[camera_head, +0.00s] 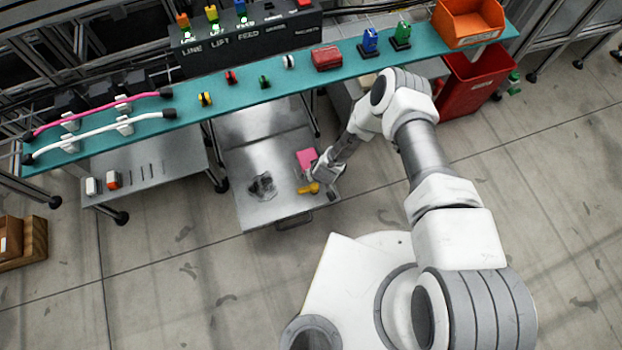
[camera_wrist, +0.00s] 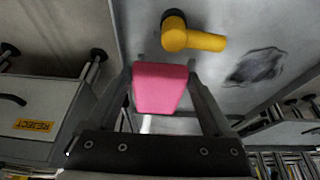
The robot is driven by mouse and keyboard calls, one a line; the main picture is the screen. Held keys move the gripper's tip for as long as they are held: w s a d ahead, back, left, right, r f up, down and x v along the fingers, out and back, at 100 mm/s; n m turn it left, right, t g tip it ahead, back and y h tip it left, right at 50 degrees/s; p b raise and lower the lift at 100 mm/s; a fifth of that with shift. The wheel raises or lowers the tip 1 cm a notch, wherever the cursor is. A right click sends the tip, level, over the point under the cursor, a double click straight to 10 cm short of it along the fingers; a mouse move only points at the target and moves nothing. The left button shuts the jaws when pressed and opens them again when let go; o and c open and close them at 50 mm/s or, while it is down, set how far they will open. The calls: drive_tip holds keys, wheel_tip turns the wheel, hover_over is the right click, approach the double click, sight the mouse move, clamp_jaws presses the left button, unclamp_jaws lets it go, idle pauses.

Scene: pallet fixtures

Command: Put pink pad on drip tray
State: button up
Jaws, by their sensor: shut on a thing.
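The pink pad (camera_head: 307,158) (camera_wrist: 160,88) is held between the two fingers of my gripper (camera_head: 318,168) (camera_wrist: 163,70). My gripper is shut on it, over the right part of a low grey metal surface (camera_head: 285,207) (camera_wrist: 225,15), which looks like the drip tray. A dark wet-looking stain (camera_head: 263,186) (camera_wrist: 256,66) lies on this surface, left of the pad in the head view. I cannot tell whether the pad touches the surface.
A yellow tap-like piece (camera_head: 310,188) (camera_wrist: 195,38) is close beside the pad. A teal shelf (camera_head: 300,78) with plugs and a red box runs behind. A red bin (camera_head: 470,85) stands at right. A lower grey shelf (camera_head: 150,170) is at left.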

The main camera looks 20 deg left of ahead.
drive_tip(key=shift+s+a+f, duration=0.25)
drive_tip(key=shift+a+f, duration=0.2)
drive_tip(key=shift+a, duration=0.15)
drive_tip(key=shift+f+b, duration=0.95)
drive_tip(key=shift+f, duration=0.95)
drive_tip(key=shift+f, duration=0.2)
drive_tip(key=o, duration=1.2)
drive_tip(key=shift+r, duration=0.15)
